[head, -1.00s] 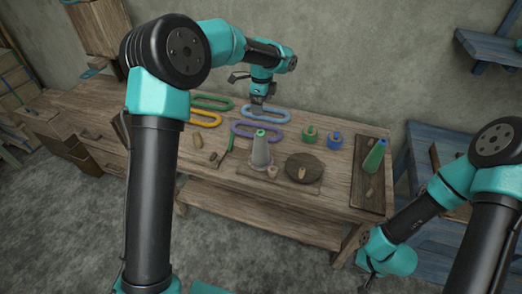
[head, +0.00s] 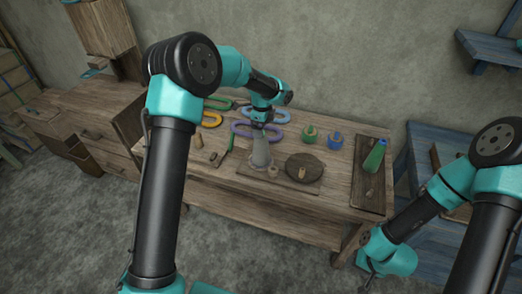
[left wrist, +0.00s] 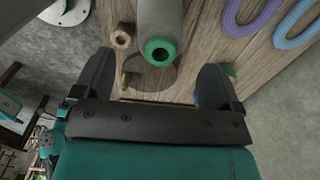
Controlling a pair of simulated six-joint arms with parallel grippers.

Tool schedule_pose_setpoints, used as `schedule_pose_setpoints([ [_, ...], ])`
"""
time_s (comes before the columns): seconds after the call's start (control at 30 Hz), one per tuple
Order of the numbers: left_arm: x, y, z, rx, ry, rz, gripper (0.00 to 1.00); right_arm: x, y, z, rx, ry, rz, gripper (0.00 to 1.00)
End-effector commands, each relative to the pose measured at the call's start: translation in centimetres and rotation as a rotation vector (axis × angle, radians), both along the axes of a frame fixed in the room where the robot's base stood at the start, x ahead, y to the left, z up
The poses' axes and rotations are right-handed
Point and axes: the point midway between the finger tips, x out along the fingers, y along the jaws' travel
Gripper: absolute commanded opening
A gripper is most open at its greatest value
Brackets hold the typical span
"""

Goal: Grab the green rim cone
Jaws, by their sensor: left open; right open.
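The green rim cone (head: 260,153) is a grey cone standing upright on a board on the wooden bench; my left gripper hides its top in the head view. In the left wrist view its green rim (left wrist: 160,50) faces the camera, around a dark hole. My left gripper (head: 259,126) is open just above the cone. In the left wrist view the two fingers of the left gripper (left wrist: 157,64) are spread to either side of the rim, with a gap on both sides. My right gripper (head: 373,268) is open and empty, low at the right, away from the bench top.
A purple loop (head: 243,131) and a blue loop (head: 281,116) lie behind the cone. A dark round disc (head: 304,167), a green spool (head: 310,135) and a blue spool (head: 335,141) stand to its right.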

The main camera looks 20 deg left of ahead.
Motion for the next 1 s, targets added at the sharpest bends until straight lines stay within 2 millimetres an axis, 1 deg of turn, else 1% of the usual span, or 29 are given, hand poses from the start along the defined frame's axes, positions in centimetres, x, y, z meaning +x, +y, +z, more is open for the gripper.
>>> schedule_pose_setpoints([
  [0.17,0.0,0.1,-0.7,0.001,0.002,0.0,0.9,0.0,0.0,0.0,0.0,0.0,0.0,0.43],
  [0.4,-0.1,0.4,-3.8,0.0,0.003,0.0,0.9,0.0,0.0,0.0,0.0,0.0,0.0,0.43],
  [0.53,0.0,0.4,-5.0,0.001,0.002,-0.001,0.9,0.0,0.0,0.0,0.0,0.0,0.0,0.43],
  [1.0,0.0,0.4,-5.2,0.0,0.0,0.0,0.9,0.0,0.0,0.0,0.0,0.0,0.0,0.43],
])
